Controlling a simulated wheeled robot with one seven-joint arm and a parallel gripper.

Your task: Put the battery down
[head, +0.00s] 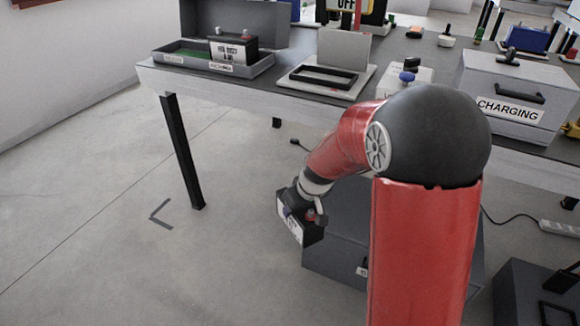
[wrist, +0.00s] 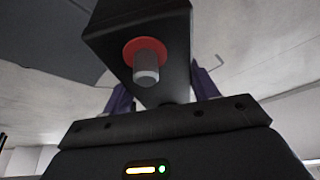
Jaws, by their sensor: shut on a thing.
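My gripper (head: 300,206) is low in front of the workbench, above the floor, at the end of my red arm. It is shut on a black battery (head: 314,233) with a white label, which hangs tilted beside a dark grey box. In the wrist view the battery (wrist: 172,22) fills the top middle, with a red ring and a grey metal terminal facing the camera. The purple fingers of my gripper (wrist: 163,92) lie on either side of it. Its far side is hidden.
The workbench (head: 205,88) carries a tray (head: 178,65) with another black battery (head: 231,50), a grey open-lidded unit (head: 325,80) and a CHARGING box (head: 508,100). The dark grey box (head: 345,258) stands on the floor, partly behind my arm. Floor at left is clear.

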